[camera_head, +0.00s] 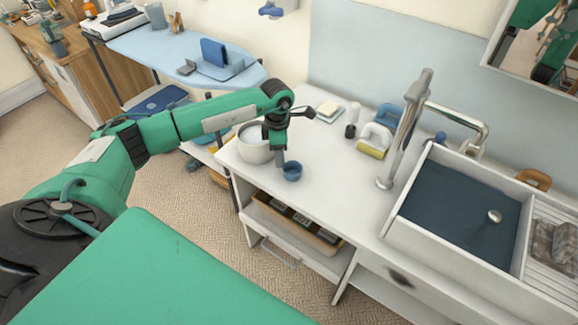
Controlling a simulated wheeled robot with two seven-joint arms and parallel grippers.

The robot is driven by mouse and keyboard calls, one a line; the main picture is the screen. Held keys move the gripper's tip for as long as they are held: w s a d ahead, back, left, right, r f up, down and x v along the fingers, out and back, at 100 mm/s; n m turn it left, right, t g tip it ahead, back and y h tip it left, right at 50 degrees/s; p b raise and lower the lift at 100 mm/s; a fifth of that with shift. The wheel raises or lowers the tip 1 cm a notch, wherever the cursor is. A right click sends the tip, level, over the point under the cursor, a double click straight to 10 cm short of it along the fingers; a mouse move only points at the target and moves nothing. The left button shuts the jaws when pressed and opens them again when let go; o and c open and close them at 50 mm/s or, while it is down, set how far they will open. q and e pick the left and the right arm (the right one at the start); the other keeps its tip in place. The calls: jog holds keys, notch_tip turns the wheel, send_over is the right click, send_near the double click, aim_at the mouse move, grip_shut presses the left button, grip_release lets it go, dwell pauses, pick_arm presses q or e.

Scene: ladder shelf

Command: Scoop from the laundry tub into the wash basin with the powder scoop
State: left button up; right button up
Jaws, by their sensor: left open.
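My left gripper (278,150) points down at the left end of the white counter, beside the round white tub (253,150), which I take for the laundry tub. The small blue cup of the powder scoop (292,172) is on the counter just below the gripper, to the right of the tub. The gripper is open; its fingers are small in view, and I cannot tell whether they touch the scoop. The arm hides part of the tub, and its contents are not clear. The wash basin (408,236) is at the right, white-rimmed with a dark blue inside. My right gripper is out of view.
A tall grey tap (399,150) stands between scoop and basin. An iron-like white item with a yellow roll (370,152), a blue item (391,115) and a small bottle (351,130) stand at the back. The counter's middle is clear. An ironing board (180,47) stands behind my arm.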

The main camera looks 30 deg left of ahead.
pick_arm(q)
grip_shut()
jog(key=shift+r, duration=0.25)
jog(key=shift+r, duration=0.15)
jog(key=shift+r+p, duration=0.6)
jog(key=shift+r, duration=0.4)
jog(key=shift+r, duration=0.1)
jog(key=shift+r, duration=0.15)
jog(key=shift+r+p, duration=1.55)
jog(key=shift+r, duration=1.3)
